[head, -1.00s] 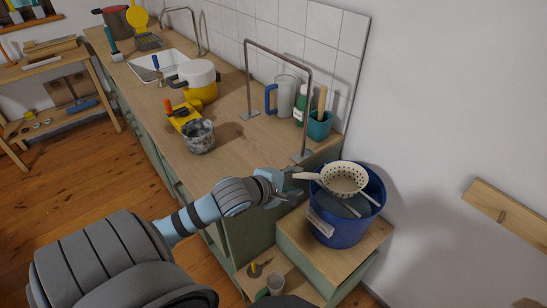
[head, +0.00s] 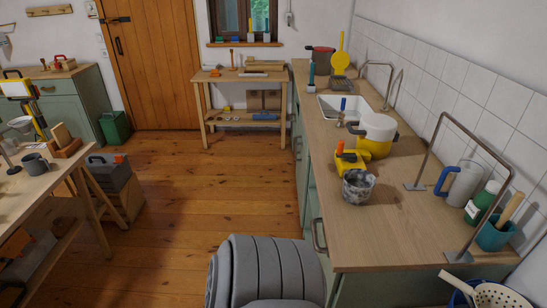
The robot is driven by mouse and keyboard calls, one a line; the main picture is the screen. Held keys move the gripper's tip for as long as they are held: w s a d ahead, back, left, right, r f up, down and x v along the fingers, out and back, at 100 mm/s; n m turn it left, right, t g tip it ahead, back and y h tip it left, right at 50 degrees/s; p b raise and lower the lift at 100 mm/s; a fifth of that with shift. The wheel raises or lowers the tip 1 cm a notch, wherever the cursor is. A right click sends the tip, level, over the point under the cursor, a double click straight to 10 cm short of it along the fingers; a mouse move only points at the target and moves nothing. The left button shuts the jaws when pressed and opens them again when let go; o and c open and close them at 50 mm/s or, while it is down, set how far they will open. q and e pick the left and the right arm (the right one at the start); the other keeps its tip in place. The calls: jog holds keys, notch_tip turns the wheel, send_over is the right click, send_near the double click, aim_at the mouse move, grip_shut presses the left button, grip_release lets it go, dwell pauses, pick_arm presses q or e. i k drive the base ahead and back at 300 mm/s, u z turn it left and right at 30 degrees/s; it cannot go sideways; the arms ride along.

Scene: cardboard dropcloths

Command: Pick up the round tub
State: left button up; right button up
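A round tub (head: 358,187), grey and speckled with a whitish rim, stands upright near the front edge of the wooden counter (head: 380,235). It is open at the top, and what is inside is unclear. A yellow tool with orange and black parts (head: 347,160) lies just behind it. Neither gripper shows in the head view. Only a grey, ribbed part of my own arm shows at the bottom middle, in front of the counter and well below the tub.
A yellow-and-white pot (head: 376,135), a sink (head: 345,107) and a metal rail frame (head: 462,135) are on the counter. A jug (head: 464,184), green bottle (head: 483,203) and teal pot (head: 495,236) stand at the right. The counter's front part is clear.

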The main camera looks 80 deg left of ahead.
aim_at(358, 183)
jog(key=u, duration=2)
